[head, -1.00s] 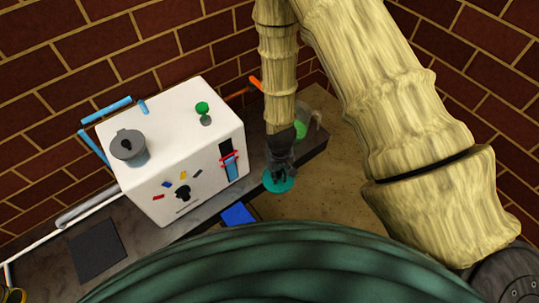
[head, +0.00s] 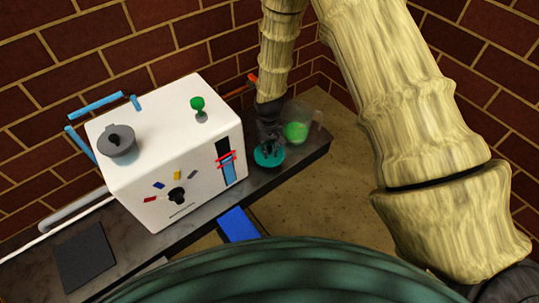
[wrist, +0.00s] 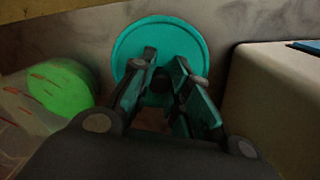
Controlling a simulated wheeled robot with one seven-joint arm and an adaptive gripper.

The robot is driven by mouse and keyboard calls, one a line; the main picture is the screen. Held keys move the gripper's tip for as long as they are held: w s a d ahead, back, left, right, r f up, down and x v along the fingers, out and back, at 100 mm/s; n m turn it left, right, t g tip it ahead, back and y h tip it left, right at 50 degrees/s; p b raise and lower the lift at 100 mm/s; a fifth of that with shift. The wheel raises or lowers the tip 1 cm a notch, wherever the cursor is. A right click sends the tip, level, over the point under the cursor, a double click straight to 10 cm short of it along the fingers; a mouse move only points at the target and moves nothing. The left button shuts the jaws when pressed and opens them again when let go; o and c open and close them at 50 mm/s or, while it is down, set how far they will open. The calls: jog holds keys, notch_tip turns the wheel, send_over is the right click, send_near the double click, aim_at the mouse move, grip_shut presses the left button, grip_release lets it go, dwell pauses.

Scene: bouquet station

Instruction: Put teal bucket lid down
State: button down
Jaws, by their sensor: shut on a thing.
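The teal bucket lid (head: 276,160) is a round disc at the right end of the dark counter in the head view, beside the white machine. It also shows in the wrist view (wrist: 190,32), just beyond the fingers. My gripper (head: 269,146) is above the lid's middle, and its fingers in the wrist view (wrist: 165,75) are shut on the lid. The part they grip is hidden between them. In the wrist view the lid lies close over the grey surface; I cannot tell whether it touches.
A dark square plate (head: 85,258) lies on the counter (head: 190,215). A blue object (head: 238,225) is at its front edge.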

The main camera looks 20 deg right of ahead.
aim_at(269, 153)
jog(key=shift+f+b, duration=0.8)
jog(key=shift+f, duration=0.65)
jog(key=shift+f, duration=0.1)
jog(key=c, duration=1.4)
grip_release()
jog(key=shift+o, duration=0.2)
notch_tip(269, 153, up, 12)
jog(key=p, duration=0.6)
jog(key=s+f, duration=0.4)
jog(key=s, duration=0.1)
jog(key=s+f, duration=0.2)
jog(key=s, duration=0.1)
jog(key=shift+d+f, duration=0.2)
jog(key=shift+d, duration=0.05)
jog(key=s+d+f, duration=0.1)
jog(key=s+f, duration=0.2)
jog(key=s, duration=1.1)
jog(key=s+d+f, duration=0.2)
jog(key=s+f, duration=0.2)
jog(key=s, duration=1)
jog(key=shift+s+f, duration=0.25)
jog(key=shift+f, duration=0.05)
